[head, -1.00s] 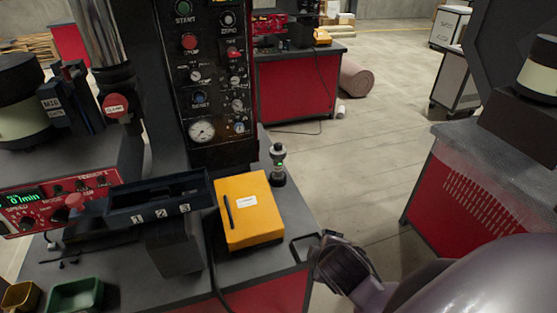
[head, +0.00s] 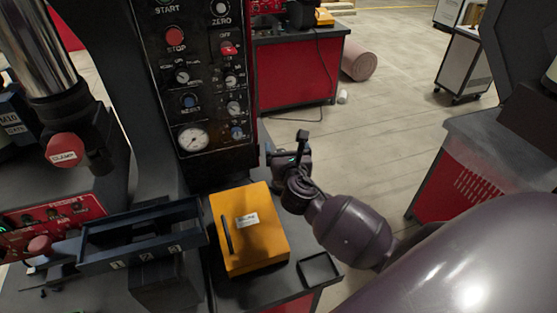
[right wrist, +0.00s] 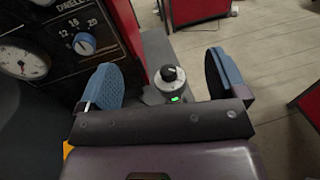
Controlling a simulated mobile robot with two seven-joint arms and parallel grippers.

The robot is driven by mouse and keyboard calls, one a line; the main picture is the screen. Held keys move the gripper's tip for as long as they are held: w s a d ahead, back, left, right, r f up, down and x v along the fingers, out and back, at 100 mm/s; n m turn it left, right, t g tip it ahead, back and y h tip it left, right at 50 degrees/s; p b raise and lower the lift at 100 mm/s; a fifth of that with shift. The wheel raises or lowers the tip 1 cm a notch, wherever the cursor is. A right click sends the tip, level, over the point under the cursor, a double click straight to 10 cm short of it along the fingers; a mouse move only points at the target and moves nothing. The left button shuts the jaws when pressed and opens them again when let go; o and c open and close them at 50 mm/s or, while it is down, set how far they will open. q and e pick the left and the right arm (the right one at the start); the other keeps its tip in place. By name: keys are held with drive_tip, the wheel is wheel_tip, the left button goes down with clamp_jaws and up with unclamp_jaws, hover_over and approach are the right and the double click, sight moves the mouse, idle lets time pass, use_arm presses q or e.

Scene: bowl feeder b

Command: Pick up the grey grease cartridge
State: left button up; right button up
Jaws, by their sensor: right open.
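The grey grease cartridge (right wrist: 172,76) stands upright on the bench, with a dark knob on top and a small green light on its body. In the right wrist view it is between the two blue-padded fingers of my right gripper (right wrist: 163,80), which is open; a gap shows on each side. The dark palm edge hides its lower part. In the head view my right gripper (head: 287,152) is beside the control column, behind the yellow case, and mostly hides the cartridge. My left gripper is out of view.
The control panel (head: 205,85) with its gauge rises close left of my right gripper. A yellow case (head: 262,240) lies in front, beside a small black tray (head: 320,269). A dark numbered bin (head: 140,240) stands left. Open floor lies to the right.

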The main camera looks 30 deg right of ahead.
wheel_tip(320, 180, down, 8)
drive_tip(key=w, duration=0.2)
drive_tip(key=shift+d+x, duration=0.2)
drive_tip(key=shift+x, duration=1.4)
drive_tip(key=shift+d+x, duration=0.15)
drive_tip(key=shift+x, duration=1.4)
drive_tip(key=shift+s, duration=0.15)
drive_tip(key=c, duration=1.4)
